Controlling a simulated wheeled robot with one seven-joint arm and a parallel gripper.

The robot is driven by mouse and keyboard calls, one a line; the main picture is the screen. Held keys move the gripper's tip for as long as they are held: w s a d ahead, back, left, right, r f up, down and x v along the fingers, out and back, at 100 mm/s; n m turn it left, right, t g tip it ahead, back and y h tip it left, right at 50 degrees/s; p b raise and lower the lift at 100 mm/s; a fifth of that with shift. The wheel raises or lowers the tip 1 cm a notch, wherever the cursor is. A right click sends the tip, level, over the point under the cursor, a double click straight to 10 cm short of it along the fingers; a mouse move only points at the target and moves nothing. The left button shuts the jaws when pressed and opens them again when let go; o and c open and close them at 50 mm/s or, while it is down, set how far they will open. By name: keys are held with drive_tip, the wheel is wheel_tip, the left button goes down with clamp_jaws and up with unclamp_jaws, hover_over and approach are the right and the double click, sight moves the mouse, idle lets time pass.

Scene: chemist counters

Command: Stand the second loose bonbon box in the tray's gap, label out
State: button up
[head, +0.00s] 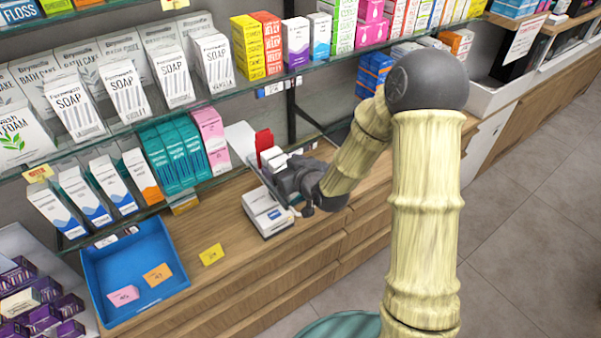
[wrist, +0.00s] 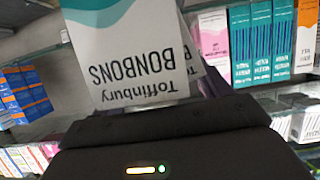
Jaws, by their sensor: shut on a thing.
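My gripper (head: 285,178) is over the wooden counter, below the glass shelves. It is shut on a white bonbon box with a teal wave (wrist: 138,50), whose "Toffinbury BONBONS" label reads upside down in the wrist view. In the head view the held box is hard to make out among the white and red parts around the gripper. In the wrist view, part of another similarly lettered label (wrist: 193,68) shows just behind and right of the held box. An open blue tray (head: 177,262) lies on the counter at left, with a pink and an orange card in it. No gap is clearly visible.
A white device (head: 267,212) stands on the counter just below my gripper. Pink boxes (head: 211,139) and teal boxes (head: 178,157) line the lower shelf to its left. A glass shelf edge (head: 330,63) runs above.

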drive_tip(key=shift+s+d+f+b, duration=0.15)
drive_tip(key=shift+s+d+b, duration=0.25)
drive_tip(key=shift+d, duration=0.3)
drive_tip(key=v, duration=0.1)
drive_tip(key=b+v, duration=0.1)
drive_tip(key=v, duration=0.3)
drive_tip(key=shift+a+r, duration=0.1)
drive_tip(key=shift+r, duration=0.15)
drive_tip(key=shift+b, duration=0.75)
drive_tip(key=shift+s+r+b, duration=0.35)
drive_tip(key=shift+b, duration=0.4)
drive_tip(key=shift+b+v, duration=2.4)
drive_tip(key=shift+b, duration=0.3)
